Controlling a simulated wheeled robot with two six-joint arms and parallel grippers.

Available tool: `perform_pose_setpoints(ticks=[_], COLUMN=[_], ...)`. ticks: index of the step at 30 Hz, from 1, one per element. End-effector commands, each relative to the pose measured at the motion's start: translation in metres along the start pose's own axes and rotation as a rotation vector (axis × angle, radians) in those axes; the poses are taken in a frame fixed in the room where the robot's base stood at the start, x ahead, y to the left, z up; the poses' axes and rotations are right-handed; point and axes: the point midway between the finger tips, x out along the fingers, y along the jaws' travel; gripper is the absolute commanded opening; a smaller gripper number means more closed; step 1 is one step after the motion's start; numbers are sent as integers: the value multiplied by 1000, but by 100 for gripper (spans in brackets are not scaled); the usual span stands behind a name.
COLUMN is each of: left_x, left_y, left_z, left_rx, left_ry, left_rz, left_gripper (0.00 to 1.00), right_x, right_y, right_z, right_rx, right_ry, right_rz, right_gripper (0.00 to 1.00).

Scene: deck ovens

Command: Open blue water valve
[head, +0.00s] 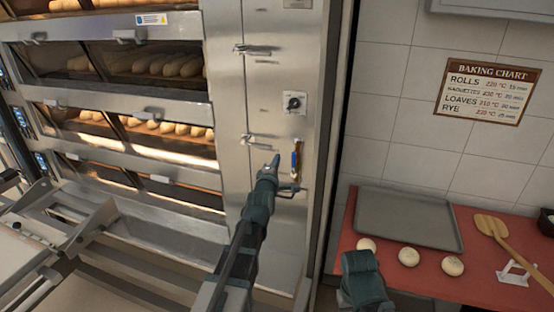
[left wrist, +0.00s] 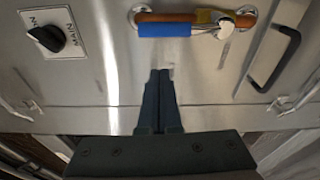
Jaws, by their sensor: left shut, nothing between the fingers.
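The blue water valve (head: 294,160) is on the steel oven's side panel, on a short orange pipe. In the left wrist view its blue handle (left wrist: 164,29) lies along the orange pipe (left wrist: 178,16), beside a brass-coloured body (left wrist: 208,17). My left gripper (head: 276,158) is shut and empty, just left of the valve in the head view. In the left wrist view its fingertips (left wrist: 160,72) are below the blue handle, apart from it. My right gripper (head: 362,278) is low over the red counter's front; its fingers cannot be made out.
A black MAIN knob (head: 294,103) sits above the valve; a dark bar handle (left wrist: 275,60) shows beside the pipe. Oven doors with handles (head: 262,141) are to the left.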

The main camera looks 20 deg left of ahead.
Motion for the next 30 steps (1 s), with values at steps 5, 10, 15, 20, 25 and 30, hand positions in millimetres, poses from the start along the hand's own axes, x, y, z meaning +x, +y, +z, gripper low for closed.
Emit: perform_pose_setpoints(ticks=[5, 10, 15, 20, 25, 30], left_x=[-26, -52, -71, -78, -79, -78], left_y=[0, -1, -1, -1, -1, -1], left_z=[0, 0, 0, 0, 0, 0], left_rx=[0, 1, 0, 0, 0, 0], left_ry=[0, 0, 0, 0, 0, 0], left_rz=[0, 0, 0, 0, 0, 0], left_gripper=[0, 0, 0, 0, 0, 0], right_x=[0, 0, 0, 0, 0, 0], right_y=[0, 0, 0, 0, 0, 0], right_z=[0, 0, 0, 0, 0, 0], right_rx=[0, 0, 0, 0, 0, 0], right_ry=[0, 0, 0, 0, 0, 0], right_rz=[0, 0, 0, 0, 0, 0], right_gripper=[50, 50, 50, 50, 50, 50])
